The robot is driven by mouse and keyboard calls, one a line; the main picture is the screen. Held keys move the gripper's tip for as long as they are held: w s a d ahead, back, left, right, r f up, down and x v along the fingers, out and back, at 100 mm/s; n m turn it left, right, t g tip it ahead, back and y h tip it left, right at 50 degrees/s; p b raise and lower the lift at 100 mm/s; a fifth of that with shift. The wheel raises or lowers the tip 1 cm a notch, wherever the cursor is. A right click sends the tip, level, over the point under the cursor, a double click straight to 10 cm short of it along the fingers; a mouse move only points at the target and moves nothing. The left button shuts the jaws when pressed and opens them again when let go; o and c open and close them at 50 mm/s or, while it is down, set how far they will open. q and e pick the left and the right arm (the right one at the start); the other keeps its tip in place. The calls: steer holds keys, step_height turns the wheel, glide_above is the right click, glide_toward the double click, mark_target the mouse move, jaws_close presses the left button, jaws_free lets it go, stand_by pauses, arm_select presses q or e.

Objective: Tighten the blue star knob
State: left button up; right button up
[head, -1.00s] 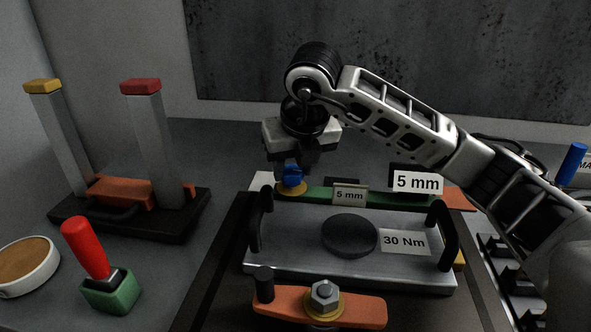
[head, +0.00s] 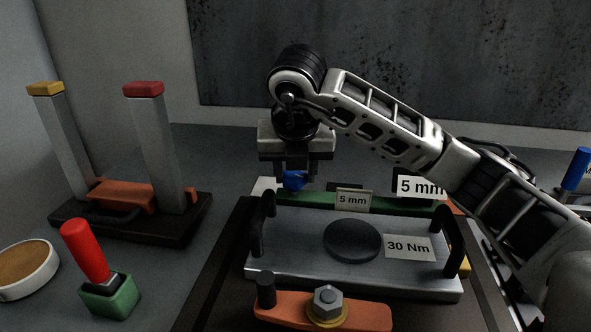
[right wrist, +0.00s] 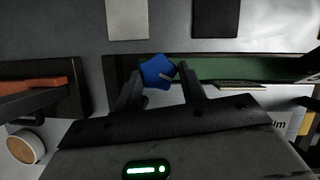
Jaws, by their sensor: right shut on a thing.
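The blue star knob (head: 294,181) is at the left end of the green bar (head: 320,198), behind the metal plate. My right gripper (head: 295,178) points down from above with its fingers on either side of the knob, shut on it. The right wrist view shows the blue knob (right wrist: 158,71) between the two fingertips (right wrist: 160,72). The knob's underside and its seat are hidden, so I cannot tell how it meets the bar. My left gripper is not in view.
The metal plate (head: 300,262) has two dark handles, a round black disc (head: 352,241) and a "30 Nm" label (head: 409,247). An orange clamp (head: 285,306) with a hex nut is in front. A two-post stand (head: 130,230) and a red-handled tool (head: 85,250) stand left.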

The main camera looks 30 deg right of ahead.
steer(key=o, duration=1)
steer(key=shift+c, duration=0.2)
steer(key=p+v, duration=0.3)
steer(key=v, duration=1.3)
